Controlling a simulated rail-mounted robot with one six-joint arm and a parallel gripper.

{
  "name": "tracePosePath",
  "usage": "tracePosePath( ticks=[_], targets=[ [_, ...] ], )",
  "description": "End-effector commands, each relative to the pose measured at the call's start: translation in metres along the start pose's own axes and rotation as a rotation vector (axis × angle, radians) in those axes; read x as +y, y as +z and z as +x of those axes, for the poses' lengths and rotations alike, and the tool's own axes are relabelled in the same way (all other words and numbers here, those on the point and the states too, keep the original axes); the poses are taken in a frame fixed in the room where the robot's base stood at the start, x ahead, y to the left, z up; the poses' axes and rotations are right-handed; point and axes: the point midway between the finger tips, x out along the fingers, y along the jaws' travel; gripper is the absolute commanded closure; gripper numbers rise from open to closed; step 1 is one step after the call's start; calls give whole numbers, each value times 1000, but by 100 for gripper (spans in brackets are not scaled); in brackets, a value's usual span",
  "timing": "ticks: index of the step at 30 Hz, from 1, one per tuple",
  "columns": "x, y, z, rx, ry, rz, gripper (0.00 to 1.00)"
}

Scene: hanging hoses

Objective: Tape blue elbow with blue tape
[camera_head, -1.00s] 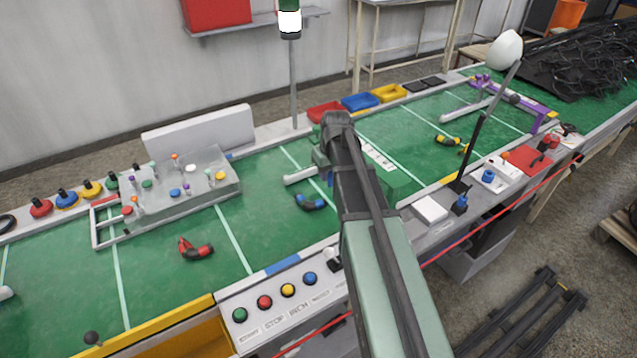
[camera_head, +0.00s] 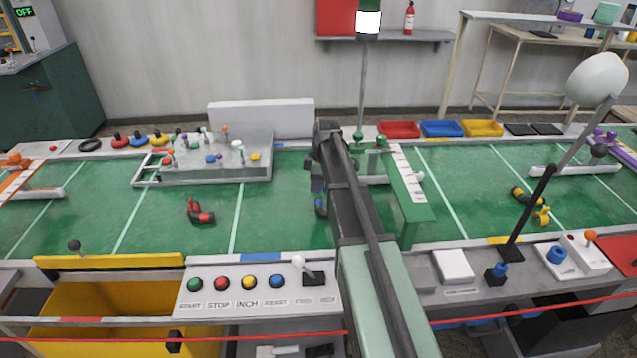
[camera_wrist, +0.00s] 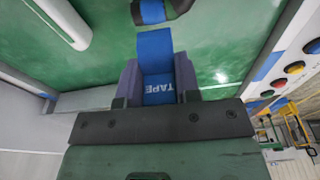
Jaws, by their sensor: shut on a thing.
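My gripper (camera_wrist: 158,85) is shut on a blue block marked TAPE (camera_wrist: 157,62), which sits between the two purple-grey fingers in the wrist view. The blue elbow (camera_wrist: 160,10), with black parts, lies on the green surface just ahead of the block, at the top edge of the wrist view and partly cut off. In the head view the blue elbow (camera_head: 320,206) shows beside my arm, largely hidden by it. My gripper (camera_head: 317,184) is above and close to the elbow there, also mostly hidden.
A red elbow (camera_head: 200,212) lies on the green belt to the left, a yellow one (camera_head: 526,197) to the right. A fixture tray with several pegs (camera_head: 210,160) stands behind. A green stand (camera_head: 407,200) is right of my arm. A button panel (camera_head: 250,290) lines the front.

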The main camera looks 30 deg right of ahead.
Motion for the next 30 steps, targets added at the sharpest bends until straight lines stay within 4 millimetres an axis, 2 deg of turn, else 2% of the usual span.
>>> tracePosePath(
  ticks=[11,24,30],
  targets=[
    [0,2,4,0,0,3,93],
    [0,6,35,0,0,4,93],
    [0,7,39,0,0,4,93]
  ],
)
